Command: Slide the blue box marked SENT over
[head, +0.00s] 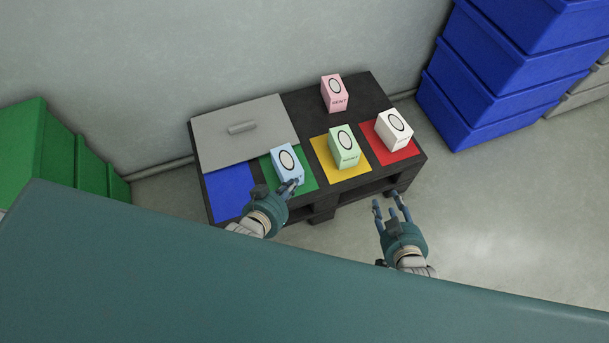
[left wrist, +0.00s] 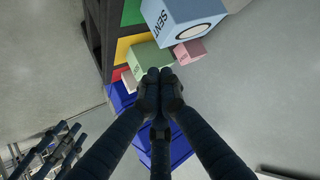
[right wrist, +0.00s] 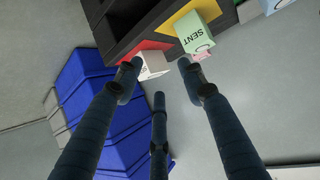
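The blue box (head: 287,163), with a white oval on top, stands on the green square (head: 267,172); its SENT marking shows in the left wrist view (left wrist: 185,18). My left gripper (head: 291,186) has its fingertips together, with nothing between them. It is at the box's near side in the head view; I cannot tell whether it touches. In the left wrist view the fingertips (left wrist: 159,75) are below the box. My right gripper (head: 391,202) is open and empty, in front of the table's near right edge; its spread fingers show in the right wrist view (right wrist: 158,75).
A green box (head: 344,147) stands on the yellow square, a white box (head: 394,129) on the red square, and a pink box (head: 334,93) farther back. A grey panel with a handle (head: 243,129) covers the back left. The blue square (head: 229,190) is bare.

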